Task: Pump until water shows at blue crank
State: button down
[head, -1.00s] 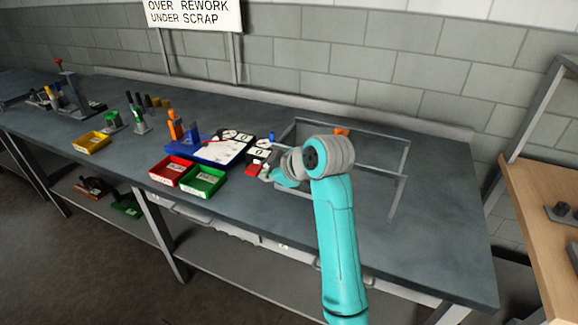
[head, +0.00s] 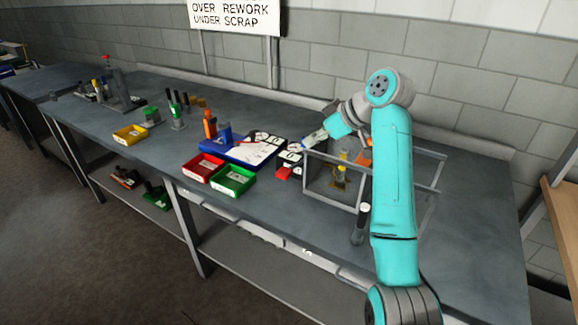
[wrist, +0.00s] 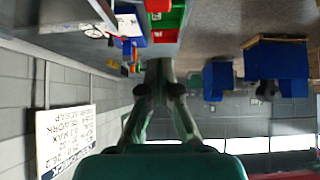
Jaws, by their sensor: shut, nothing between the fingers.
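My gripper (head: 314,137) is at the back of the bench, above the left end of a grey-framed box (head: 333,204). Its fingers are together and empty in the wrist view (wrist: 158,70). In the box are a yellow fitting (head: 340,178) and an orange part (head: 365,158), partly behind my arm. A black handle (head: 359,228) with a pale top stands at the box's front, beside my arm. A small blue part (head: 303,145) shows at my gripper's tip; I cannot tell whether it is the blue crank or whether they touch. No water can be made out.
Left of the box are a red bin (head: 203,166), a green bin (head: 232,180) and a blue board (head: 240,157) with a white sheet. A yellow bin (head: 129,133) and several tools stand farther left. The bench front between them is clear. A sign (head: 233,14) stands behind.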

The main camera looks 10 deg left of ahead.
jog(key=shift+r, duration=0.2)
send_over(281, 171)
jog(key=d, duration=0.2)
jog(key=f, duration=0.7)
jog(key=shift+s+d+f, duration=0.15)
jog(key=shift+s, duration=0.2)
notch_tip(281, 171, down, 2)
jog(key=shift+d+f, duration=0.1)
jog(key=shift+f, duration=0.85)
